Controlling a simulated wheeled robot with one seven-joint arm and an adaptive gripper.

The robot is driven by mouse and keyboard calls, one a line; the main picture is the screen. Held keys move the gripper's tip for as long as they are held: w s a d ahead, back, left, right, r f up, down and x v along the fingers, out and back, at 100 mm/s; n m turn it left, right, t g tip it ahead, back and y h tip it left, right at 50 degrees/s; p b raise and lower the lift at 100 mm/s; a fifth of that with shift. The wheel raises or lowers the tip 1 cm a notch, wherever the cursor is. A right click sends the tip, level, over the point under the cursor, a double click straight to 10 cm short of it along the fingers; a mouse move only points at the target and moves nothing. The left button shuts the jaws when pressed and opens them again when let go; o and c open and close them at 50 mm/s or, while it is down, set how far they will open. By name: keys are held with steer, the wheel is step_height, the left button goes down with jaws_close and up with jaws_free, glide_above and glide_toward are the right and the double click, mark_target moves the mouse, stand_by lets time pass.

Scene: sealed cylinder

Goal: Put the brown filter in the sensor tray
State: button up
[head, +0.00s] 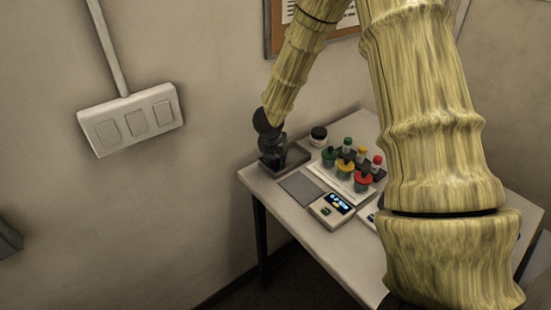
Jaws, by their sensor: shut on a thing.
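My gripper (274,152) is small and dark in the head view, pointing down at the back left corner of the table. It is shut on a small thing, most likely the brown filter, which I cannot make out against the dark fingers. A dark grey shallow tray (298,157), which may be the sensor tray, lies right under and around my fingertips. I cannot tell whether the held thing touches the tray floor.
A flat grey pad (300,187) and a device with a lit display (333,209) lie in front. A white rack (346,177) holds several green, yellow and red capped items. A dark-lidded jar (318,136) stands behind. The wall is close on the left.

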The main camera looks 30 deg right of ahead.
steer(key=o, duration=0.7)
steer(key=shift+c, duration=0.2)
steer(key=shift+r, duration=0.1)
steer(key=v, duration=1.2)
steer(key=shift+b, duration=0.3)
